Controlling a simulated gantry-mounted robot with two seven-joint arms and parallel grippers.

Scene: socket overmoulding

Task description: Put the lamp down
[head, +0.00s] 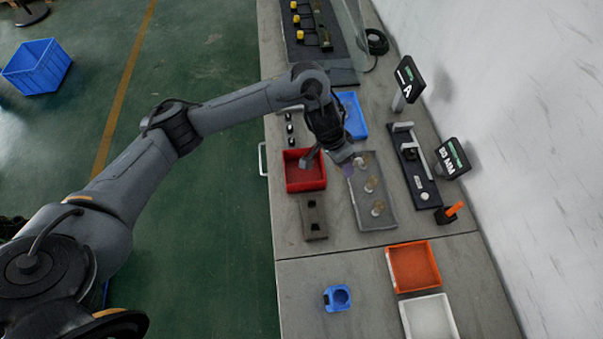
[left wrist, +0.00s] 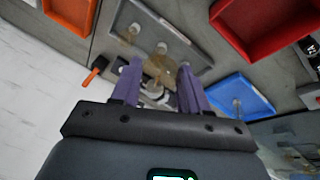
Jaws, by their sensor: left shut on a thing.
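My left gripper (head: 347,160) is over the left edge of the grey tray (head: 382,222), beside the red bin. In the left wrist view its two purple fingers (left wrist: 158,84) are shut on a translucent, amber-tinted lamp (left wrist: 158,71). The held lamp is hard to make out in the head view, and I cannot tell whether it touches anything below. Other small clear lamps stand in the grey tray, among them a middle one (head: 371,184) and a near one (head: 378,208). My right gripper is not in view.
A red bin (head: 305,186) and a blue tray (head: 361,122) lie close to the gripper. A dark fixture strip (head: 426,191) and two display signs stand to the right. An orange tray (head: 394,275), a white tray (head: 405,320) and a blue holder (head: 329,303) are nearer.

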